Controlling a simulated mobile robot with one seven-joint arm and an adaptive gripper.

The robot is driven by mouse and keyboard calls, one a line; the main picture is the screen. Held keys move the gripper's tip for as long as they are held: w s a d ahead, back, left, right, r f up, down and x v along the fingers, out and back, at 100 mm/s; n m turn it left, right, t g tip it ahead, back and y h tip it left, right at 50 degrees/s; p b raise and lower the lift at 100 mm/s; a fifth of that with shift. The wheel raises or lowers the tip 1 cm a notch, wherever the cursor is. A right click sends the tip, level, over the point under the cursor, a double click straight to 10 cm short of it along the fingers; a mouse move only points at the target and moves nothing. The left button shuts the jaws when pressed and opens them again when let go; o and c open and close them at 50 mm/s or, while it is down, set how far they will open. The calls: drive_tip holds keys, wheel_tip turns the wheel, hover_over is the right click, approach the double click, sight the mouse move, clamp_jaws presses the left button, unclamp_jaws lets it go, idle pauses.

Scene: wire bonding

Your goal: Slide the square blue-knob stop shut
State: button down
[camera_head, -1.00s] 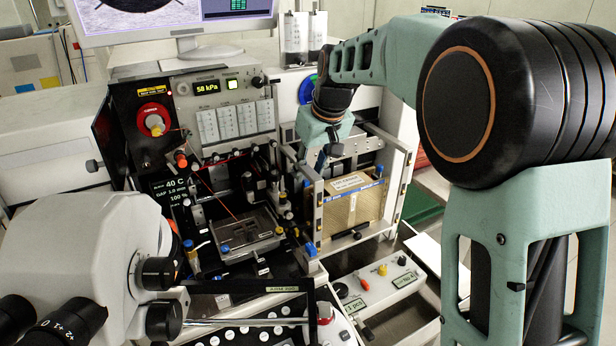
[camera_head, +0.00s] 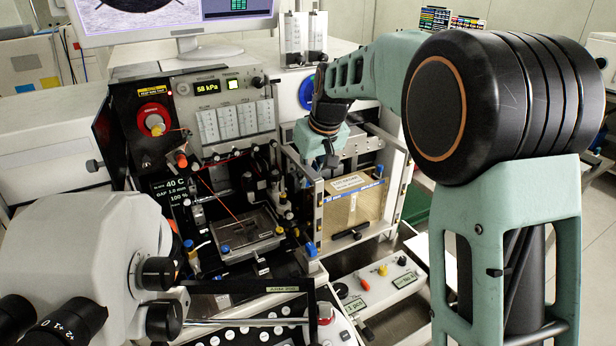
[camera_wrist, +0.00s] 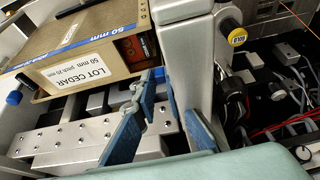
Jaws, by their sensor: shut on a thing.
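My gripper (camera_wrist: 158,92) is low at the back of the magazine bay, and its blue fingers are close together beside the pale upright post. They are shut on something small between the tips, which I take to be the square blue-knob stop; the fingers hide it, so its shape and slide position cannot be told. In the head view my wrist hangs over the left rear of the bay, and the fingertips are hidden.
Another blue knob (camera_wrist: 14,97) is at far left, a yellow-capped knob (camera_wrist: 237,37) at right.

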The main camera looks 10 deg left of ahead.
drive_tip(key=shift+s+d+b, duration=0.45)
drive_tip(key=shift+s+d, duration=0.05)
drive_tip(key=shift+s, duration=0.25)
drive_tip(key=shift+s+d+b, duration=0.4)
drive_tip(key=shift+s+d, duration=0.05)
drive_tip(key=shift+s, duration=0.25)
drive_tip(key=c, duration=2)
unclamp_jaws()
drive_tip(key=v, duration=1.2)
